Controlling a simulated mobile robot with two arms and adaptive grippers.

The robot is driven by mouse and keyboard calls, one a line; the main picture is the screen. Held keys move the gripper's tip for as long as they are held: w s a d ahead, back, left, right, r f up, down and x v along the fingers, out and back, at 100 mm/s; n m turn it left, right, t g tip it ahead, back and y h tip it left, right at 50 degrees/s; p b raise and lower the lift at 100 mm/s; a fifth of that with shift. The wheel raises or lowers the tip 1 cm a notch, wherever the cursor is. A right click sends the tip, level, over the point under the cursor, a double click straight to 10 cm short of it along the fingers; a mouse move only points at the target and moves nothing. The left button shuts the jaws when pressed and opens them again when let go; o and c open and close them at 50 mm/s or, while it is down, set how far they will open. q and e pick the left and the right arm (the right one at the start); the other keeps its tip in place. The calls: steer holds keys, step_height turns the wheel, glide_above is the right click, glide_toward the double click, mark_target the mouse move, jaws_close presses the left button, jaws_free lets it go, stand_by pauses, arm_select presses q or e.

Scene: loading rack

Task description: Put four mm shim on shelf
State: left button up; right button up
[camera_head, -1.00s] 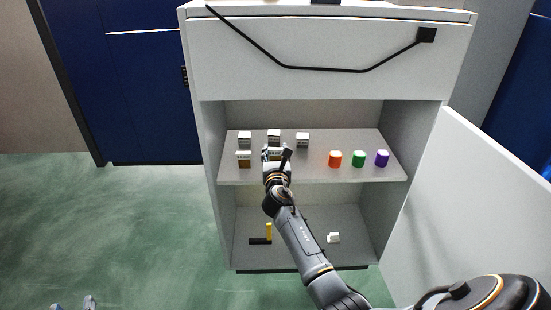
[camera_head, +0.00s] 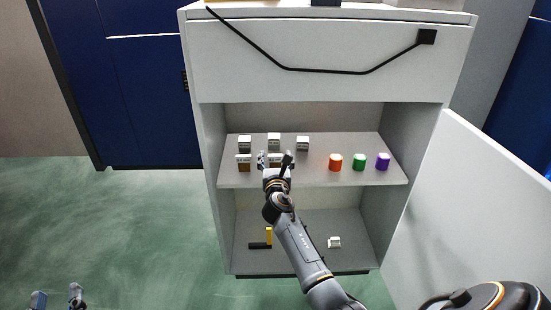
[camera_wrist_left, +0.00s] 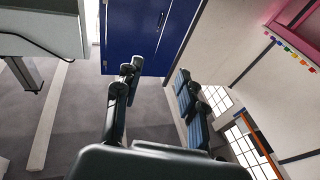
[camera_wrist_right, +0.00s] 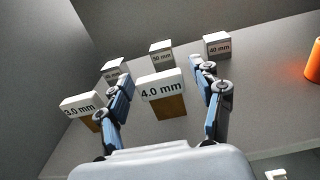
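The 4.0 mm shim (camera_wrist_right: 161,88) is a block with a white label top and a brown lower part. It stands upright on the cabinet's upper shelf (camera_head: 315,175). My right gripper (camera_wrist_right: 164,66) is open, with one finger to each side of the shim and visible gaps. In the head view my right gripper (camera_head: 275,160) partly hides the shim (camera_head: 275,158). My left gripper (camera_head: 57,297) is open and empty at the bottom left of the head view, over the floor. The left wrist view shows its spread fingers (camera_wrist_left: 155,75) with nothing between them.
The 3.0 mm block (camera_wrist_right: 82,104) stands left of the shim; 50 mm (camera_wrist_right: 162,54), 40 mm (camera_wrist_right: 217,46) and another white-topped block (camera_wrist_right: 115,70) stand behind. Orange (camera_head: 335,162), green (camera_head: 359,162) and purple (camera_head: 382,161) pieces stand right. An open door (camera_head: 465,200) flanks the cabinet.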

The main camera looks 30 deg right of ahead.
mark_target(275, 158)
steer(key=shift+r, duration=0.1)
steer(key=p+v, duration=0.2)
steer(key=v, duration=0.3)
steer(key=shift+r, duration=0.1)
arm_select(q)
steer(key=s+a+f+g+y, duration=0.1)
steer(key=s+f+g, duration=0.1)
steer(key=f+g, duration=0.2)
steer(key=s+a+f+g+y+p, duration=0.1)
steer(key=s+a+f+g+y, duration=0.1)
steer(key=f+g, duration=0.3)
step_height(275, 158, down, 5)
steer(key=shift+s+r, duration=0.2)
steer(key=shift+s, duration=0.05)
arm_select(e)
steer(key=s+a+f+m+g+y, duration=0.1)
steer(key=s+a+m+y, duration=0.4)
steer(key=s+a+m, duration=0.6)
steer(key=s+a+f+m+g+y, duration=0.2)
steer(key=s+a+m+y, duration=0.4)
steer(key=s+a+m, duration=0.6)
steer(key=s+m+g, duration=0.1)
steer(key=s+m, duration=0.3)
steer(key=shift+a+f+g, duration=0.2)
steer(key=shift+a+g, duration=0.05)
steer(key=shift+g, duration=0.05)
